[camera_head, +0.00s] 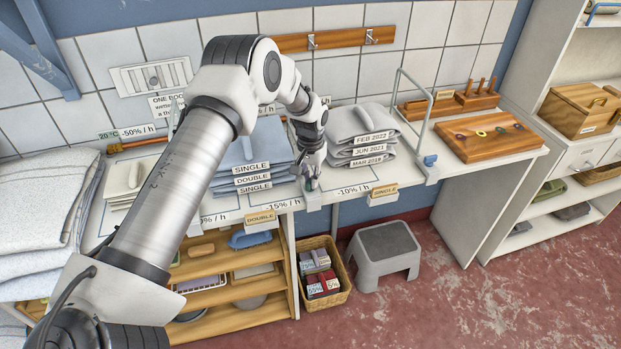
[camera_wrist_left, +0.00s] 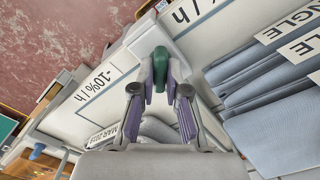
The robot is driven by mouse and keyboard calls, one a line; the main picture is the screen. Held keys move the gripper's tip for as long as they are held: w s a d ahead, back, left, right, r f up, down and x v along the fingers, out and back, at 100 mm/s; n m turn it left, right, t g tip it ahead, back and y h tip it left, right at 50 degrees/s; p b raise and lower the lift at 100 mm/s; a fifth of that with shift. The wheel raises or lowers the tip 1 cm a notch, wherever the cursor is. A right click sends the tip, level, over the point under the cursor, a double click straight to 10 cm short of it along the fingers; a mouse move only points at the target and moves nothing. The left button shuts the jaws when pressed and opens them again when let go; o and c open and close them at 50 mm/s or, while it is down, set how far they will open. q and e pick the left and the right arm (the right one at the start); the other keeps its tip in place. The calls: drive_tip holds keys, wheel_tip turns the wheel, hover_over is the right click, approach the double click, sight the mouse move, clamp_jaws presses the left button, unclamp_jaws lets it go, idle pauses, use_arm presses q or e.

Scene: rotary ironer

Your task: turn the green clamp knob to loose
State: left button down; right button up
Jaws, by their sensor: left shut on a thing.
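The green clamp knob (camera_wrist_left: 160,58) shows in the left wrist view between the tips of my left gripper (camera_wrist_left: 161,82), which is shut on it. In the head view my left gripper (camera_head: 309,172) reaches down to the counter's front edge, over a grey clamp (camera_head: 313,195). There the gripper covers most of the knob, and only a little green shows. I cannot tell the knob's turn angle. My right gripper is in neither view.
Blue folded linen (camera_head: 250,155) lies left of my gripper and grey folded stacks (camera_head: 362,137) lie right of it. A blue knob (camera_head: 430,161) sits on another clamp further right. Below are a basket of boxes (camera_head: 322,282) and a grey stool (camera_head: 384,248).

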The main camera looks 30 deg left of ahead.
use_arm(q)
drive_tip(key=n, duration=0.4)
drive_tip(key=shift+r+n, duration=0.1)
drive_tip(key=shift+n, duration=0.2)
drive_tip(key=shift+n+p, duration=0.4)
drive_tip(key=shift+n, duration=1.2)
drive_tip(key=c, duration=1.2)
unclamp_jaws()
drive_tip(key=shift+d, duration=0.1)
wheel_tip(320, 180, up, 12)
